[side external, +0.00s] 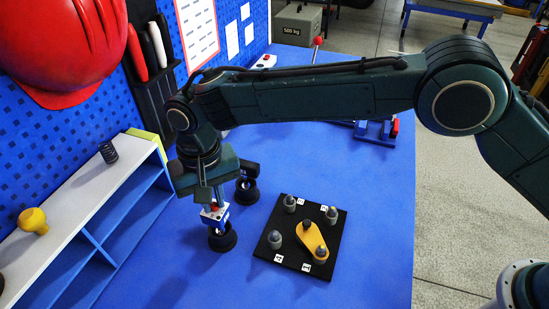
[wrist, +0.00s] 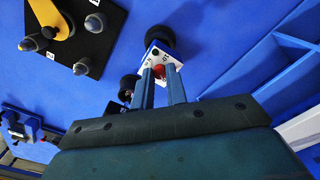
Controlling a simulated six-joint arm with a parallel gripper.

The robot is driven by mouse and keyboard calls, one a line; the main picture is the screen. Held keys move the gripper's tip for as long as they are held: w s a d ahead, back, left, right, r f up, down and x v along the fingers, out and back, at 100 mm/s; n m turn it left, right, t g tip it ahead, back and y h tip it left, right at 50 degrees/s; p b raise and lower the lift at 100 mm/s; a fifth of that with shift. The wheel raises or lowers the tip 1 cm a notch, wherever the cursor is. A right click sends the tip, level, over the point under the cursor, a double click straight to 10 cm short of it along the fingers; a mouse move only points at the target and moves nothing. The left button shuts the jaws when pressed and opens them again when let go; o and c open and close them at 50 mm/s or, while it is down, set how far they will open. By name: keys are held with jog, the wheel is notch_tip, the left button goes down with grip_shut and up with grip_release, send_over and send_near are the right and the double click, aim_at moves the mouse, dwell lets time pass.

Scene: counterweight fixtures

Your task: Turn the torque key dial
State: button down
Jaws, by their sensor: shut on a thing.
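My gripper (side external: 214,204) points down at the blue table, left of the black board. In the wrist view its two fingers (wrist: 160,70) are shut on a small red knob (wrist: 158,71) on a white-faced block (wrist: 152,56). In the side view this blue and white block (side external: 216,216) stands on a round black base (side external: 222,239); the fingers largely hide the knob. I cannot tell which part is the torque key dial. A yellow pointer (side external: 313,240) lies on the black board (side external: 285,236), apart from my gripper.
Several grey pegs with white labels stand on the board. A second black round-based piece (side external: 247,190) stands close behind my gripper. A white and blue shelf (side external: 85,215) is at left, and a blue fixture (side external: 376,131) at the back right. The table's front middle is clear.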

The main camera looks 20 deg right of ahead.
aim_at(214, 204)
jog(key=c, duration=1.4)
grip_release()
notch_tip(214, 204, up, 14)
jog(key=shift+f, duration=0.1)
